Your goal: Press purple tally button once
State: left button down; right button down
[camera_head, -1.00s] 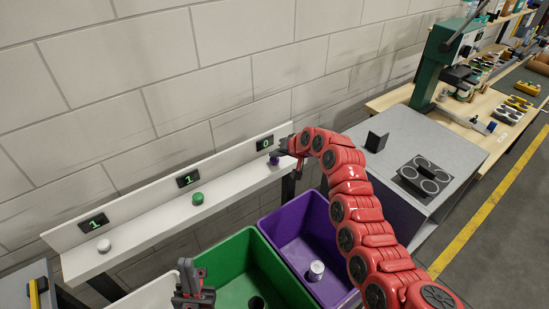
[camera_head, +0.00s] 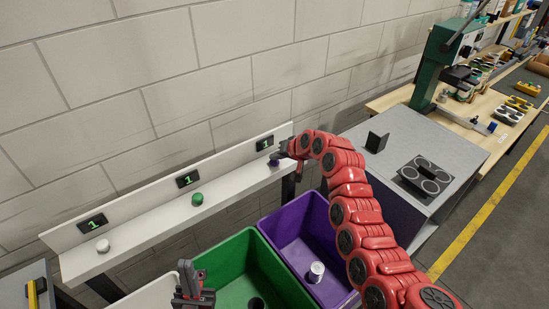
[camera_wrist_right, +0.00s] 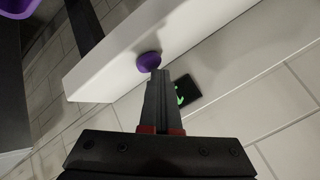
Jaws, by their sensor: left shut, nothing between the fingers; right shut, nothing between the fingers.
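The purple button (camera_head: 273,162) sits at the right end of a white shelf (camera_head: 150,232). It also shows in the right wrist view (camera_wrist_right: 148,61). My right gripper (camera_head: 280,156) is shut and empty, with its fingertips (camera_wrist_right: 158,74) at the purple button; they appear to touch it. The display (camera_head: 264,143) above this button reads 1. The green button (camera_head: 197,199) has a display (camera_head: 187,180) reading 1. The white button (camera_head: 102,246) has a display (camera_head: 92,224) reading 1. My left gripper (camera_head: 187,272) is shut and empty, low in the head view, away from the shelf.
Below the shelf stand a purple bin (camera_head: 283,222) holding a can (camera_head: 316,271) and a green bin (camera_head: 232,253) with a dark can (camera_head: 257,303). A grey table (camera_head: 455,150) with a black can holder (camera_head: 425,177) is to the right. A block wall rises behind the shelf.

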aim_at(277, 163)
jog(key=shift+r+p, duration=0.35)
jog(key=shift+r, duration=0.9)
jog(key=shift+r, duration=0.1)
notch_tip(277, 163, up, 5)
jog(key=shift+f+p, duration=0.1)
jog(key=shift+p, duration=0.45)
